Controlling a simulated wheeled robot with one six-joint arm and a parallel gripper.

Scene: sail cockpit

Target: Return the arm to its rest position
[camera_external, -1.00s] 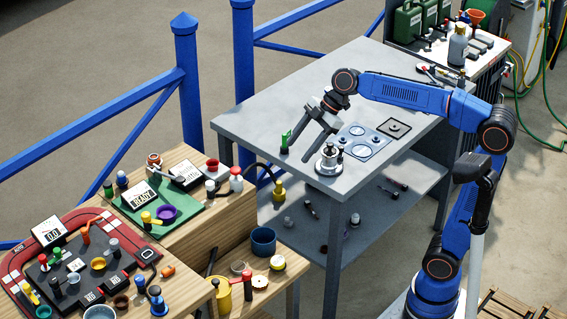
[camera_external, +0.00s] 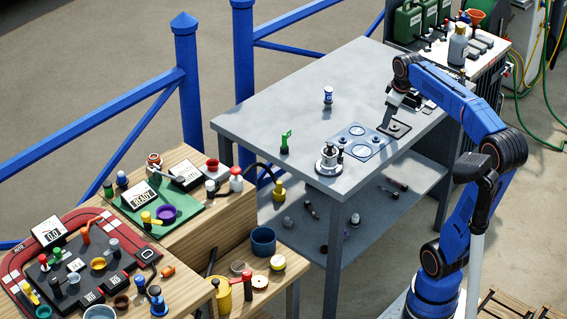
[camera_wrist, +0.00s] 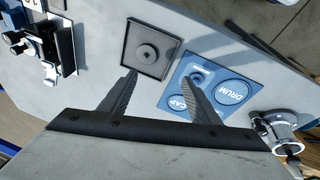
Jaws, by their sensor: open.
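My arm (camera_external: 455,100) is blue and bends forward over the grey table. My gripper (camera_external: 387,113) points down near the table's right side, by the square grey plate (camera_external: 394,129). In the wrist view my gripper (camera_wrist: 157,88) has its two fingers apart with nothing between them. Beyond the fingertips the square plate (camera_wrist: 133,60) and the blue mat (camera_wrist: 205,72) marked DRUM and CAP lie on the table.
On the grey table (camera_external: 270,110) stand a silver winch-like fitting (camera_external: 328,160), a green item (camera_external: 285,142) and a small blue-and-white bottle (camera_external: 328,96). A cluttered wooden bench (camera_external: 225,245) is at lower left. Blue railings (camera_external: 187,80) run behind. The table's left half is mostly clear.

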